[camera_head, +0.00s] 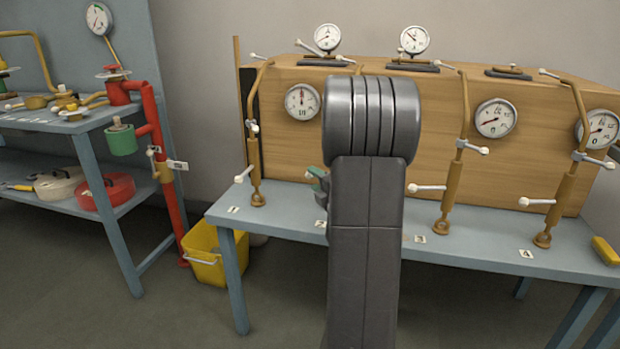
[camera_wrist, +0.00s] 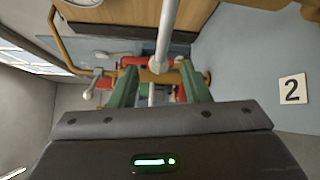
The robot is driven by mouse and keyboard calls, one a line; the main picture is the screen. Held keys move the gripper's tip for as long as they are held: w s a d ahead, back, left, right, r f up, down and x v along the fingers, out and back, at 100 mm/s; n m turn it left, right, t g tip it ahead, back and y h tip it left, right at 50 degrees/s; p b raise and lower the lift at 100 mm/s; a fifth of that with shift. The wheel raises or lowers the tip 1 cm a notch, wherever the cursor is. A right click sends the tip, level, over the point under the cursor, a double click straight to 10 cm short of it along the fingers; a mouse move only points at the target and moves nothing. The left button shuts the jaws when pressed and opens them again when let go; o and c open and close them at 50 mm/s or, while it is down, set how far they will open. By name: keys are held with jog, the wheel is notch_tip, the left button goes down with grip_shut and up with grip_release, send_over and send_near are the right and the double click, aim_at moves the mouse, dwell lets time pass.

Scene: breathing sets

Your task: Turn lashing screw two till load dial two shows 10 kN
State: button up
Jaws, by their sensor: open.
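Lashing screw two and load dial two are hidden behind my arm in the head view. The wrist view shows the number 2 label (camera_wrist: 292,90), and beside it a brown screw body with a silver bar (camera_wrist: 168,30) across it. My gripper (camera_wrist: 160,82) is open, its two green fingers apart on either side of a thin silver rod. I cannot tell whether they touch it. In the head view only part of my gripper (camera_head: 318,182) shows, left of my arm, near the bench's number 2 label (camera_head: 320,224).
Lashing screw one (camera_head: 255,150) stands to the left, screw three (camera_head: 455,160) and screw four (camera_head: 566,185) to the right, with side handles. Other dials (camera_head: 302,101) sit on the wooden box (camera_head: 440,90). A yellow bucket (camera_head: 206,262) stands on the floor.

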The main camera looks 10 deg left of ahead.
aim_at(311, 177)
jog(key=shift+x, duration=2.1)
jog(key=shift+c, duration=0.4)
jog(key=shift+s, duration=0.1)
grip_shut()
